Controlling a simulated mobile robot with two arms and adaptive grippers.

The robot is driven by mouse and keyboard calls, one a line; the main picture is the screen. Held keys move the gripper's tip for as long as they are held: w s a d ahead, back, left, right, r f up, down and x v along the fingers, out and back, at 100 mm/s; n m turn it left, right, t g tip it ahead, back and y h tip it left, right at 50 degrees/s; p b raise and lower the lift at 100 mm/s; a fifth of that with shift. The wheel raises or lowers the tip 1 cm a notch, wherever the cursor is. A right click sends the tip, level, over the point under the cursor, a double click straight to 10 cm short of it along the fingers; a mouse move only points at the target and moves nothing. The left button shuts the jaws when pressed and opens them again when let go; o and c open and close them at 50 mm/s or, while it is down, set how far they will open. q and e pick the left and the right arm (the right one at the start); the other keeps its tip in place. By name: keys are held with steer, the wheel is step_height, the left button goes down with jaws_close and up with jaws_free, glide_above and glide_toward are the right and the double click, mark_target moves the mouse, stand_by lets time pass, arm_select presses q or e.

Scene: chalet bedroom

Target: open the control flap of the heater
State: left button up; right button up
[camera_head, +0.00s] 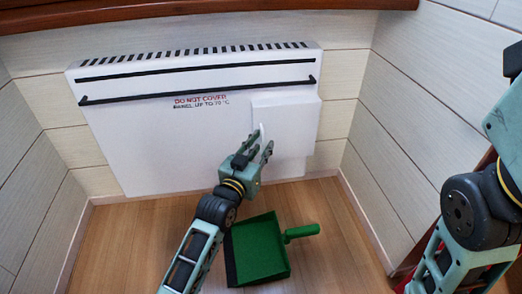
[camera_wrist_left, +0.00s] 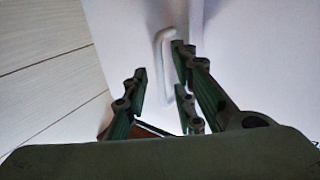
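The white heater (camera_head: 160,145) is on the back wall, with a raised white control flap (camera_head: 290,115) at its right side. A small pale upright handle (camera_head: 261,131) sits at the flap's left part; it also shows in the left wrist view (camera_wrist_left: 160,50). My left gripper (camera_head: 256,150) is open just in front of the handle. In the left wrist view the handle shows between the two fingers, nearer the right one; I cannot tell whether they touch it. The flap looks shut. My right arm shows at the right edge, but its gripper is out of view.
A green dustpan (camera_head: 262,250) lies on the wooden floor below my left gripper, its handle pointing right. A dark rail (camera_head: 200,93) runs across the heater front. Panelled walls close in at both sides. A wooden ledge (camera_head: 170,8) is above.

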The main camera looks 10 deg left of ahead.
arm_select(q)
jaws_close()
stand_by(0.6)
